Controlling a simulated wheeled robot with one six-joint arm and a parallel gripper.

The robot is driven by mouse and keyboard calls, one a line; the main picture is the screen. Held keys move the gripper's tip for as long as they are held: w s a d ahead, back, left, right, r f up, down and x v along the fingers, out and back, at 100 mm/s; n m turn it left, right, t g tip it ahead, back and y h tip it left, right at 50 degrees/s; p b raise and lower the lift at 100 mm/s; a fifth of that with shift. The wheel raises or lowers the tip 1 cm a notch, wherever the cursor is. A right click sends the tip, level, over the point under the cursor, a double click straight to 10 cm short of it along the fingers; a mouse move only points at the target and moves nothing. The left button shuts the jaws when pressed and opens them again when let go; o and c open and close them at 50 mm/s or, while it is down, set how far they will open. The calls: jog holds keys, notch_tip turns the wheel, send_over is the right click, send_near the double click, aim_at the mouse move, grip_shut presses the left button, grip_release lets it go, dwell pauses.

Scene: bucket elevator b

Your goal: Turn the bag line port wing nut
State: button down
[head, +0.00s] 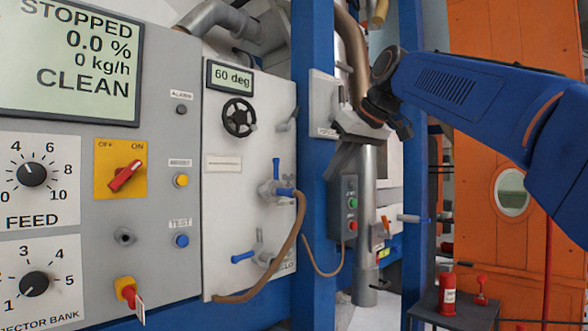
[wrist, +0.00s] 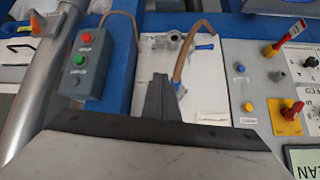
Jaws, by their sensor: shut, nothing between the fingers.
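I cannot pick out the bag line port wing nut for certain in either view. Candidate fittings sit on the white panel: an upper valve with a blue handle (head: 283,191) and a brown hose, and a lower fitting with a blue lever (head: 244,257). My gripper (head: 338,168) is shut and empty, in front of the blue column and right of these fittings. In the wrist view its dark fingers (wrist: 160,92) are together, with the hose and a blue-handled fitting just beyond them. The gripper body hides what lies below.
A grey button box (head: 349,208) and a steel pipe (head: 367,220) stand close by my gripper. The blue column (head: 313,230) separates them from the white panel. The control panel with a red switch (head: 125,176) is at left. A small dark table (head: 455,307) holds red items at right.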

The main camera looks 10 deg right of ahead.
jog(key=w+a+r+n+y, duration=0.1)
jog(key=w+r+n, duration=0.1)
jog(key=w+r, duration=0.35)
send_near(283, 175)
jog(key=shift+t, duration=0.3)
jog(key=shift+d+f+x, duration=0.15)
jog(key=shift+d+x, duration=0.05)
jog(key=shift+x, duration=0.8)
jog(key=shift+d+f+x, duration=0.15)
jog(key=shift+x, duration=0.8)
jog(key=shift+d+f+x, duration=0.15)
jog(key=shift+d+x, duration=0.05)
jog(key=shift+x, duration=0.8)
jog(key=shift+s+a+m+t+h, duration=0.1)
jog(key=shift+a+m+t+h, duration=0.2)
jog(key=shift+m+h, duration=0.45)
jog(key=shift+s+a+m+t+h, duration=0.1)
jog(key=shift+a+m+t+h, duration=0.25)
jog(key=shift+m, duration=0.6)
jog(key=shift+w+a, duration=0.1)
jog(key=shift+a, duration=0.35)
dwell(0.7)
jog(key=shift+d, duration=0.1)
